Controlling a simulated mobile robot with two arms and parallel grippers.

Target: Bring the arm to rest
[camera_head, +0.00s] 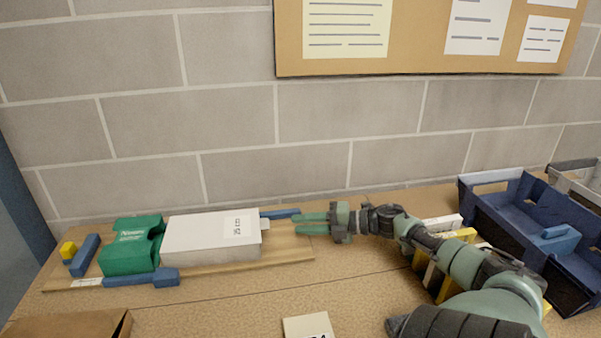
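My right arm (465,262) reaches in from the lower right, over the tabletop. Its gripper (298,223) points left, with two green fingers parallel and a gap between them. Nothing shows between the fingers. The fingertips are just right of a white box (205,237) with a label, apart from it as far as I can tell. My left gripper is not in view.
Yellow and white items (440,275) sit beneath my arm. A blue bin (520,225) stands right; a cardboard box (70,325) is front left. The front middle is mostly clear.

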